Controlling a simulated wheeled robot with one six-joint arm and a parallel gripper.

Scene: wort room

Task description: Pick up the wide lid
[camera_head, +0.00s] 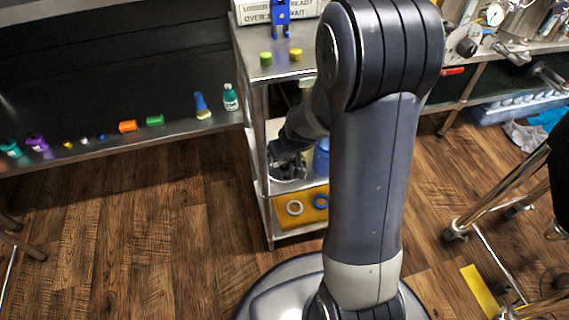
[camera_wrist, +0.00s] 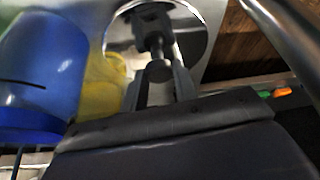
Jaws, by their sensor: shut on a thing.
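The wide lid is a round, shiny metal disc (camera_wrist: 196,42) in the upper middle of the wrist view, with a dark knob at its centre. My gripper (camera_wrist: 158,72) is shut on the lid's knob, its two fingers on either side of it. In the head view my gripper (camera_head: 284,160) reaches into the middle level of the metal shelf unit, with the round lid (camera_head: 297,174) just under it. Part of the lid is hidden by my fingers. I cannot tell whether the lid touches anything below it.
A blue container (camera_head: 322,157) stands close right of my gripper, large at left in the wrist view (camera_wrist: 40,65). A yellow tray (camera_head: 312,217) with two rings sits on the lower shelf. The shelf unit's post (camera_head: 261,190) is close on the left. A bench (camera_head: 180,131) with small items stands left.

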